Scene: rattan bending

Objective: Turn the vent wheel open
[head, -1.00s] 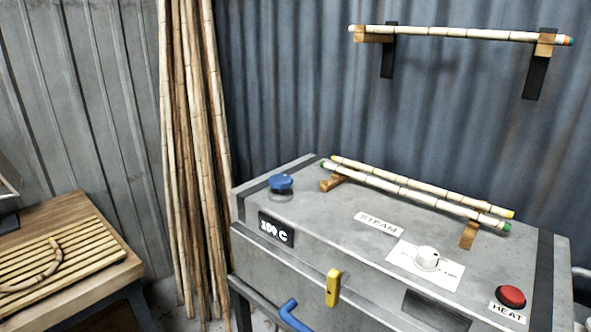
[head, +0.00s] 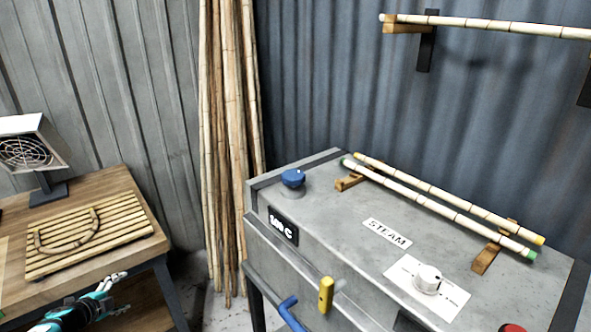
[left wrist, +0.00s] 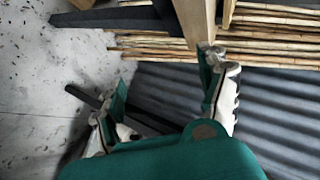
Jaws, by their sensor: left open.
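The vent wheel is a small blue round knob (head: 293,178) on the back left corner of the grey steam box (head: 330,210) in the head view. My left gripper (head: 120,292) shows at the lower left of the head view, in front of the wooden table, well left of and apart from the wheel. In the left wrist view its two fingers (left wrist: 163,85) are spread with nothing between them. The wheel is not visible in the left wrist view. My right gripper is not in view.
Bamboo poles (head: 228,130) lean on the wall between the table (head: 150,255) and the box. Two canes (head: 440,205) lie on rests atop the box. A yellow handle (head: 326,295) and blue lever (head: 290,312) stick out in front. A fan (head: 28,152) stands on the table.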

